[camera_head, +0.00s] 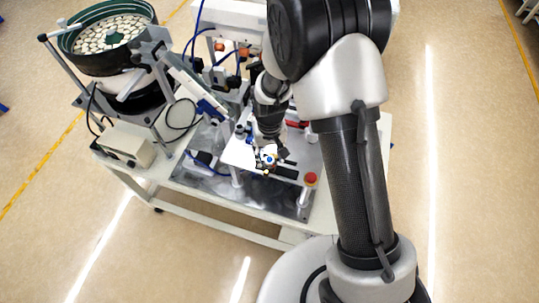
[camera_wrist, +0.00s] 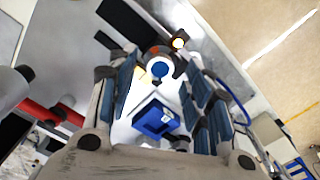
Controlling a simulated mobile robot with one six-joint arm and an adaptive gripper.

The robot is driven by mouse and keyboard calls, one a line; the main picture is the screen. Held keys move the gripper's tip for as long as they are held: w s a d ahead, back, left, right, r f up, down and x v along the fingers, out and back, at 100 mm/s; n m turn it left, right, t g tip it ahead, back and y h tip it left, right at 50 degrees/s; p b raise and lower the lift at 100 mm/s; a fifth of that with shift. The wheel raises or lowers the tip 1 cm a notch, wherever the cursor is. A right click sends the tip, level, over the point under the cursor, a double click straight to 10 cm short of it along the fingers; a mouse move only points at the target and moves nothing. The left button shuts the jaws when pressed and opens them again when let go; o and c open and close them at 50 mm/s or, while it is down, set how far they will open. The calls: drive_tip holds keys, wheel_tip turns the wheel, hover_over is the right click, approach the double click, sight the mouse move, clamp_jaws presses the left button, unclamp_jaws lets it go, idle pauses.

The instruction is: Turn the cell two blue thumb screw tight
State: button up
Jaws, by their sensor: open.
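A small round blue knob, which looks like the blue thumb screw (camera_wrist: 160,70), shows in the wrist view on a white part. My gripper (camera_wrist: 158,78) is open, with one finger on each side of the knob in that view. Whether the fingers touch it cannot be told. In the head view my gripper (camera_head: 270,150) points down over the cell's light plate, and the small blue spot of the screw (camera_head: 268,158) shows at its tip. A square blue block (camera_wrist: 155,118) lies nearer the palm in the wrist view.
A bowl feeder (camera_head: 108,35) with many pale parts stands at the back left. A grey control box (camera_head: 125,145) is at the left of the bench. A red button (camera_head: 311,179) on a post stands close right of my gripper. Open floor surrounds the bench.

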sight(271, 160)
wheel_tip(271, 160, up, 11)
idle(0.3)
idle(0.5)
drive_tip(key=s+d+r+m+t+b, duration=0.1)
drive_tip(key=s+d+r+b, duration=0.1)
drive_tip(key=s+d+b, duration=0.3)
drive_tip(key=s+d+r+t+b, duration=0.1)
drive_tip(key=s+d+r+b, duration=0.2)
drive_tip(key=b, duration=0.3)
drive_tip(key=s+d+f+t+b, duration=0.1)
drive_tip(key=s+d+f+b, duration=0.1)
drive_tip(key=s+b, duration=0.2)
drive_tip(key=s+d+f+m+t+b, duration=0.1)
drive_tip(key=s+b, duration=0.3)
drive_tip(key=s, duration=0.4)
drive_tip(key=shift+s+d+f+t+b, duration=0.3)
drive_tip(key=shift+d+f+b, duration=0.05)
drive_tip(key=shift+d+f, duration=0.45)
idle(1.2)
